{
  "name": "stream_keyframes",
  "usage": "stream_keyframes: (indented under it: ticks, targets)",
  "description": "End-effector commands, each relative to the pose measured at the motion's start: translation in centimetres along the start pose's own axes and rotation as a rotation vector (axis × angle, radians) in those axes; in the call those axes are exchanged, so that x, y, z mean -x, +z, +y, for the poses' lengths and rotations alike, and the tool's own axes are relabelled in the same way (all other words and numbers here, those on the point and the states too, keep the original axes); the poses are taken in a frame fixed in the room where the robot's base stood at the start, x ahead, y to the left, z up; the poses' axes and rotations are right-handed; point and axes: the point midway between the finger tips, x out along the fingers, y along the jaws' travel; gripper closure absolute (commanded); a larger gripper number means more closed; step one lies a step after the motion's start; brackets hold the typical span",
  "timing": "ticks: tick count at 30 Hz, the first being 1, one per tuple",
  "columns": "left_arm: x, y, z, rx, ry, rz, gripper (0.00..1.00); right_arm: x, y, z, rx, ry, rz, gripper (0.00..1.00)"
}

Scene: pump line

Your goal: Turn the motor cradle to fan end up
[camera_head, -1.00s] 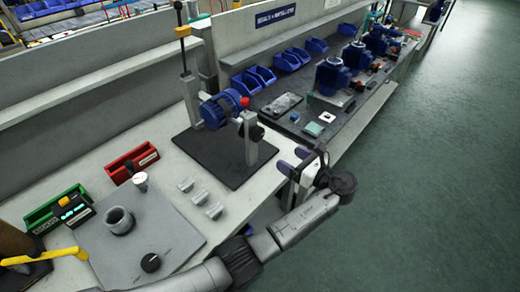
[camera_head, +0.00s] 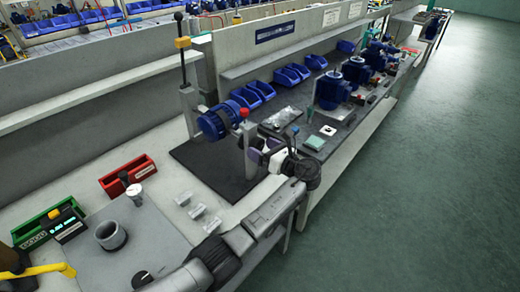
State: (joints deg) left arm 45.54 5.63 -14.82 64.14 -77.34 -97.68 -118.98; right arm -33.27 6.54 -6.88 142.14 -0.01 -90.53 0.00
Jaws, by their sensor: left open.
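The motor cradle stands on a dark base plate (camera_head: 215,172) on the bench. Its blue motor (camera_head: 220,120) lies roughly level between a grey rear post (camera_head: 190,108) and a grey front post (camera_head: 250,162). A red knob (camera_head: 244,114) sits at the top of the front post. My left gripper (camera_head: 264,153), with purple finger pads, is open right at the outer side of the front post. It hides the black knob on that side, and I cannot tell whether the fingers touch it. My right gripper is not in view.
A tall lever with a yellow block (camera_head: 183,43) rises behind the cradle. Red (camera_head: 128,176) and green (camera_head: 47,222) bins, small grey blocks (camera_head: 197,210) and a grey plate with a ring (camera_head: 111,236) lie left of my arm. More blue motors (camera_head: 331,90) stand further along.

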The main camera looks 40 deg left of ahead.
Motion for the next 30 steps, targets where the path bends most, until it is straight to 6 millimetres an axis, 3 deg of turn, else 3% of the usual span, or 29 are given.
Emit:
stream_keyframes:
  ticks: [6,16,30]
  targets:
    - [-1.16,-0.01,0.00,0.001,-0.001,0.001,0.16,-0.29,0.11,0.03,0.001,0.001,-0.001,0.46]
    - [-1.32,0.02,0.00,0.001,-0.001,0.001,0.16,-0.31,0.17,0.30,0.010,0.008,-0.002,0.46]
    - [-1.29,0.00,0.00,0.001,-0.001,0.001,0.61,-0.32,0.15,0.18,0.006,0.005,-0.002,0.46]
